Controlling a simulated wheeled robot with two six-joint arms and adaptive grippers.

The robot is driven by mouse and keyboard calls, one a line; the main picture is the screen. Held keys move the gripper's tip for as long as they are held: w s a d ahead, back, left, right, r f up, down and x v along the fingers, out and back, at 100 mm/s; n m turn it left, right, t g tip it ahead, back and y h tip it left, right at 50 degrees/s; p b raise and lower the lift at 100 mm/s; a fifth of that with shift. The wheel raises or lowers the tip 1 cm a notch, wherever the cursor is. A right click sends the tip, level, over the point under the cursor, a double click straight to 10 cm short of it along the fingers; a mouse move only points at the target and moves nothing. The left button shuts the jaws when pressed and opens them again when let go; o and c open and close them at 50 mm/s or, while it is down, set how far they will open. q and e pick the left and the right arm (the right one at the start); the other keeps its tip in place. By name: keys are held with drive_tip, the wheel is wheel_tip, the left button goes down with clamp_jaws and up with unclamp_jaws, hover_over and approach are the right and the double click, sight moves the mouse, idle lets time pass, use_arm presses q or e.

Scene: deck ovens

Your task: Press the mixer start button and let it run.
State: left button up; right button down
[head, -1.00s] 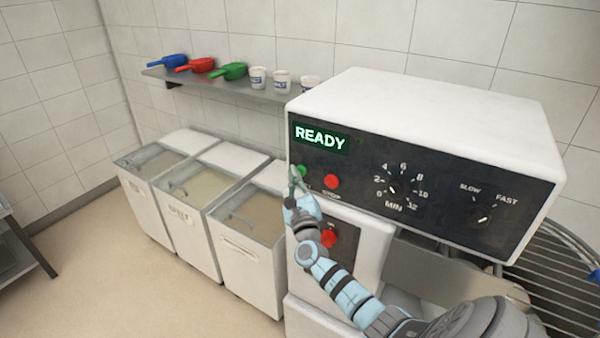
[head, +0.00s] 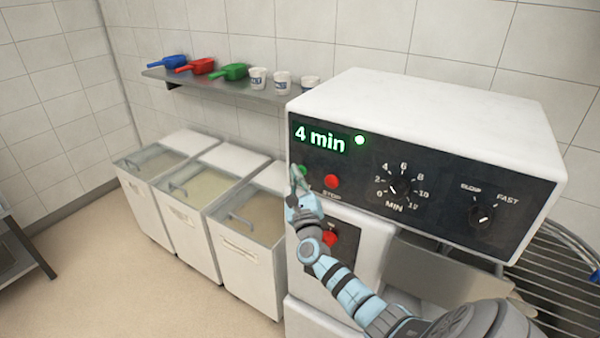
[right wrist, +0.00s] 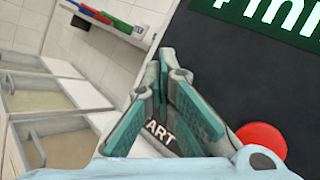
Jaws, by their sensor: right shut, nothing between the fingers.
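The mixer (head: 430,110) has a white top and a black control panel. Its display (head: 320,138) reads "4 min" with a lit green dot beside it. The green start button (head: 302,170) is at the panel's left, mostly hidden behind my right gripper (head: 297,172). The red stop button (head: 332,181) is to its right and also shows in the right wrist view (right wrist: 263,141). My right gripper is shut and empty, fingertips at the start button; whether they touch it I cannot tell. In the right wrist view, the fingers (right wrist: 163,75) cover part of the "START" label. My left gripper is not in view.
A timer dial (head: 397,187) and speed dial (head: 483,217) sit on the panel's right. A red knob (head: 328,238) is below, close to my right wrist. Several white bins (head: 250,265) stand left. A wall shelf (head: 215,88) holds scoops and tubs. A wire guard (head: 560,270) is at right.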

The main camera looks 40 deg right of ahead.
drive_tip(key=shift+s+a+p, duration=0.25)
drive_tip(key=shift+a+p, duration=0.05)
drive_tip(key=shift+a, duration=0.45)
drive_tip(key=shift+a, duration=0.1)
drive_tip(key=a, duration=0.2)
drive_tip(key=s+a+p, duration=0.1)
drive_tip(key=a, duration=0.1)
drive_tip(key=shift+s+a, duration=0.2)
drive_tip(key=shift+a, duration=0.15)
idle(0.4)
